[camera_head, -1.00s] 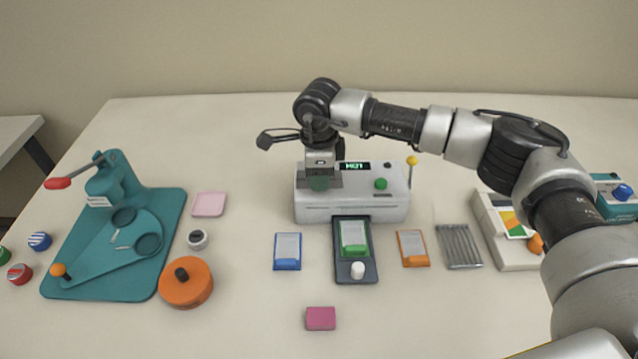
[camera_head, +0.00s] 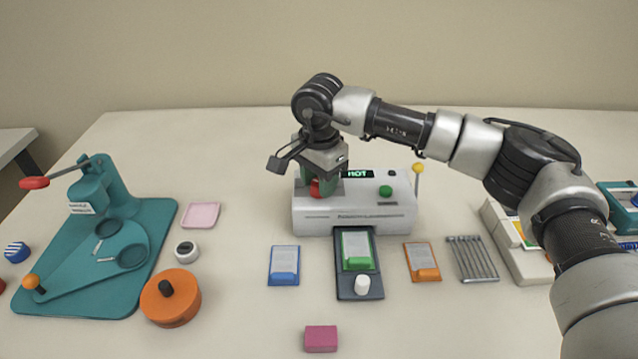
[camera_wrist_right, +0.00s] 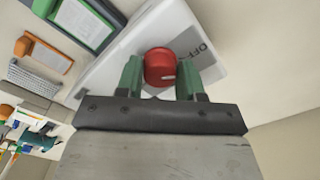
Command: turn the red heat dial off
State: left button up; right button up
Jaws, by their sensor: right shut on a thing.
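The red heat dial (camera_head: 317,189) sits on the left part of the white laminator (camera_head: 355,218). In the right wrist view the dial (camera_wrist_right: 160,66) stands between the green fingers of my right gripper (camera_wrist_right: 159,78), which is shut on it. A pale mark shows on the dial's right edge, on the side toward the printed OFF label (camera_wrist_right: 202,56). The laminator's display (camera_head: 358,174) is lit green and appears to read HOT. In the head view my right gripper (camera_head: 318,184) partly hides the dial. My left gripper is not in view.
A green button (camera_head: 385,191) and a yellow-tipped lever (camera_head: 418,168) are on the laminator's right. A dark tray (camera_head: 348,287) with a green-framed card extends in front. Blue (camera_head: 284,265) and orange (camera_head: 422,262) cards lie beside it. A teal press (camera_head: 110,240) stands left.

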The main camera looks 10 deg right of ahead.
jog(key=shift+w+r, duration=0.1)
jog(key=shift+r, duration=0.05)
dwell(0.4)
jog(key=o, duration=0.9)
notch_tip(320, 180, up, 11)
jog(key=shift+f+b, duration=0.15)
jog(key=shift+b, duration=0.2)
jog(key=shift+f, duration=0.1)
